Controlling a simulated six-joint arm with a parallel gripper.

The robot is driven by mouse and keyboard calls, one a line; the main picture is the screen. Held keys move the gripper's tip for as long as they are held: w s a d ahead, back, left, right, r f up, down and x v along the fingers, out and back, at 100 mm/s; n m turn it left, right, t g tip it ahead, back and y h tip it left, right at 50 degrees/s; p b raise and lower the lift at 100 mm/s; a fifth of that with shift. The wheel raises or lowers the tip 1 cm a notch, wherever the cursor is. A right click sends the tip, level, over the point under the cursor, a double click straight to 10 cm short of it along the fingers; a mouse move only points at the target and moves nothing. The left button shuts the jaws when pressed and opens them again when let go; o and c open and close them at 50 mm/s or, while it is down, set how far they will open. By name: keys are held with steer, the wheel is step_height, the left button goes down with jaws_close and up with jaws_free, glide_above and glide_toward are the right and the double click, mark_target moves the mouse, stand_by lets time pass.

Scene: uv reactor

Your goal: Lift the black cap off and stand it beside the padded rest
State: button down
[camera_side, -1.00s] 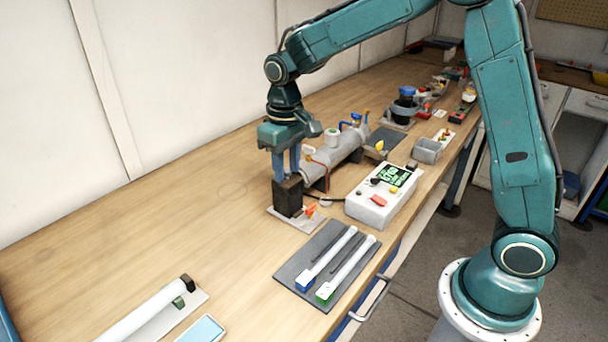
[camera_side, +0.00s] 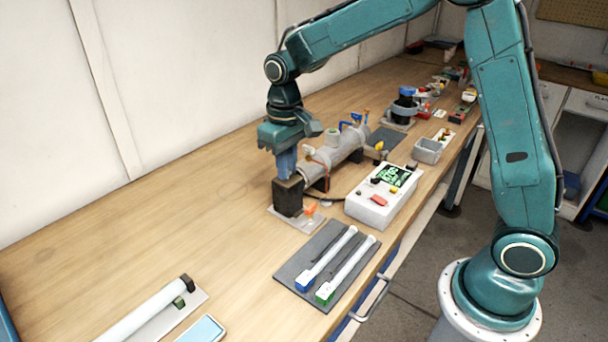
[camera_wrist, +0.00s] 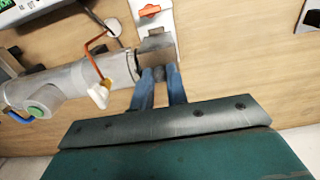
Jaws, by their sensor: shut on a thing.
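The black cap (camera_side: 288,198) is a dark block at the near end of the grey reactor tube (camera_side: 338,155), above a pale base plate (camera_side: 298,221). My gripper (camera_side: 286,174) points down at the top of the cap, its blue fingers close together and shut on it. In the wrist view the fingers (camera_wrist: 160,75) meet at the near edge of the cap (camera_wrist: 157,46); the gripped part is mostly hidden. The cap still appears against the tube end. A white tube on a plate with dark supports (camera_side: 188,283) lies at lower left; I cannot tell if this is the padded rest.
An orange lever (camera_side: 311,209) stands beside the cap. A white control box (camera_side: 384,195) is to the right. A dark mat (camera_side: 300,264) with two white tubes lies in front. A light-blue-topped item (camera_side: 203,329) is at the bottom. The bench left of the cap is clear.

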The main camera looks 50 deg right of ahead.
steer(key=shift+r, duration=4.6)
